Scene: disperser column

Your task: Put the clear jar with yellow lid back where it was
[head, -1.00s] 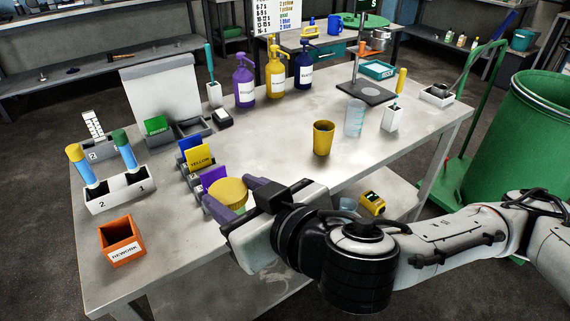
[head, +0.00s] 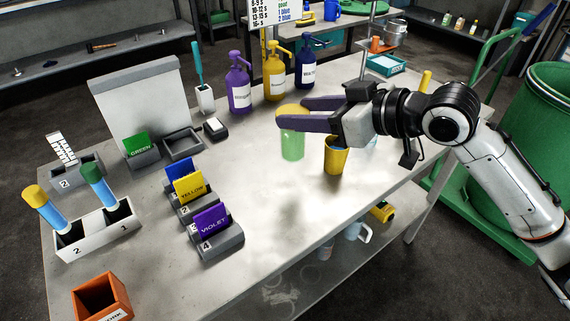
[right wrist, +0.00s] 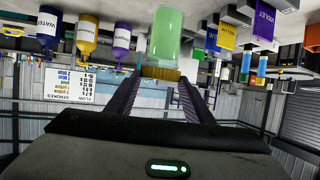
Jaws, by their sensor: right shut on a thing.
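The clear jar (head: 292,146) has a yellow lid and pale green contents. It is upright over the middle of the table (head: 280,220); I cannot tell whether its base touches the surface. My right gripper (head: 290,113) reaches in from the right and is shut on the jar at its lid. The right wrist view, which looks upside down, shows the lid (right wrist: 160,73) between the two fingers and the green jar body (right wrist: 166,35) beyond it. My left gripper is not in view.
A yellow cup (head: 336,160) stands just right of the jar. Pump bottles in purple (head: 238,90), yellow (head: 275,80) and blue (head: 305,72) stand behind. Grey holders with violet (head: 211,220) and yellow (head: 188,187) cards are to the left. The table's front middle is clear.

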